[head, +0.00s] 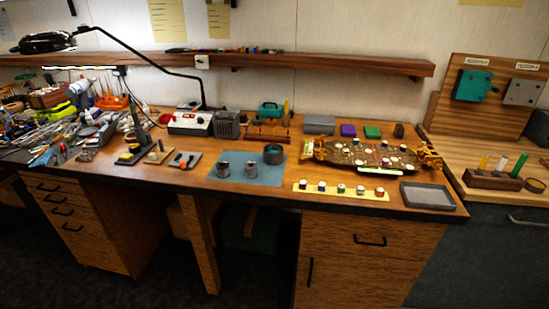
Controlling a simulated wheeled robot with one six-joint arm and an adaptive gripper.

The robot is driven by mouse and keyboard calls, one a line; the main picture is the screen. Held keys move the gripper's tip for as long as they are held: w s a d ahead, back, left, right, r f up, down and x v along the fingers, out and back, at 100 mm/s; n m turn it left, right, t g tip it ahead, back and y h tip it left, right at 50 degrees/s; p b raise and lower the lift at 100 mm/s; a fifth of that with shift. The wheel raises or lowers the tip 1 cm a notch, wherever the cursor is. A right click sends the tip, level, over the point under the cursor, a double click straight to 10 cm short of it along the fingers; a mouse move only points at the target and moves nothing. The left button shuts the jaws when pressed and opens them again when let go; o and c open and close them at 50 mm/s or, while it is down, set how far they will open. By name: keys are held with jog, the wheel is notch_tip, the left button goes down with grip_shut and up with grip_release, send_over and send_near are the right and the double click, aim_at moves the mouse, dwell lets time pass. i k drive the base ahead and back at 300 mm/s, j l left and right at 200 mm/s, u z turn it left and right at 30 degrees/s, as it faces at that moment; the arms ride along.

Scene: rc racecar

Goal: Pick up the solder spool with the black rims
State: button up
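A blue mat (238,185) lies near the front edge of the workbench, left of its middle. Three short round items stand on it. Two are small grey cylinders with dark tops, one at the left (223,169) and one at the middle (251,170). The third is a wider dark ring-like item (273,154) with a teal tint, at the back right of the mat. They look like spools, but are too small here to tell which one has black rims. My gripper is not in view.
Left of the mat are a soldering stand (135,150) and a small grey tray (184,160). Right are a yellow strip (340,191) with several small pots, a racecar chassis (365,155) and an empty grey tray (427,196). A lamp arm (150,57) reaches over the bench's left.

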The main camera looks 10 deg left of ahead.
aim_at(223, 170)
jog(key=i+j+u, duration=0.2)
jog(key=i+j, duration=0.3)
jog(key=i+j+u, duration=0.25)
jog(key=i+j, duration=0.15)
jog(key=i, duration=0.15)
